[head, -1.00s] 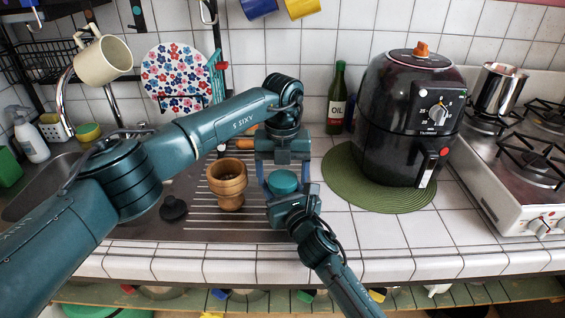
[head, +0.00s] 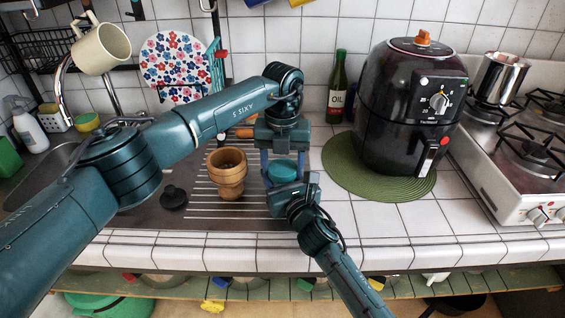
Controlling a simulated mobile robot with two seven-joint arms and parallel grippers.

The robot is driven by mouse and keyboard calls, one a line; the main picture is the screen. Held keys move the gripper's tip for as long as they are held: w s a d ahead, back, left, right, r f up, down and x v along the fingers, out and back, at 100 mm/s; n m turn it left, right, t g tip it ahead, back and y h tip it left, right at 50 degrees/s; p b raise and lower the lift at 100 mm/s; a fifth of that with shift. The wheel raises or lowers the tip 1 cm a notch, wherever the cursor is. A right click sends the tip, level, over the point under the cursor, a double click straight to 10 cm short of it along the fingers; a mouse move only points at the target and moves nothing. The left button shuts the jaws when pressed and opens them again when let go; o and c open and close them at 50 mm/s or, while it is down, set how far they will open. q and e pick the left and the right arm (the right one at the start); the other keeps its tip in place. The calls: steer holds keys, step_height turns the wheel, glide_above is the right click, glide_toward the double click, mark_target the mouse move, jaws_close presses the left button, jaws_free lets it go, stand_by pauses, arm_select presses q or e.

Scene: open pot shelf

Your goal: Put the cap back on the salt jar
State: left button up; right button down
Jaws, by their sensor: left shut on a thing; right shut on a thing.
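A round teal cap (head: 282,169) shows at the counter's front, just right of the wooden cup. My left gripper (head: 281,168) points down from above, with its fingers on either side of the teal cap, shut on it. My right gripper (head: 284,192) reaches in from the lower right and is shut just below and in front of the cap. What it holds, likely the salt jar, is hidden behind its body. I cannot tell whether the cap touches the jar or how it is seated.
A wooden cup (head: 227,180) stands close to the left of both grippers. A black knobbed piece (head: 174,197) lies on the drainboard. An air fryer (head: 405,110) on a green mat (head: 345,178) and an oil bottle (head: 338,95) stand right. White tiles in front of the mat are clear.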

arm_select(q)
steer(key=m, duration=0.2)
steer(key=shift+m, duration=0.3)
steer(key=o, duration=1.1)
steer(key=shift+r, duration=2.3)
steer(key=shift+c, duration=0.2)
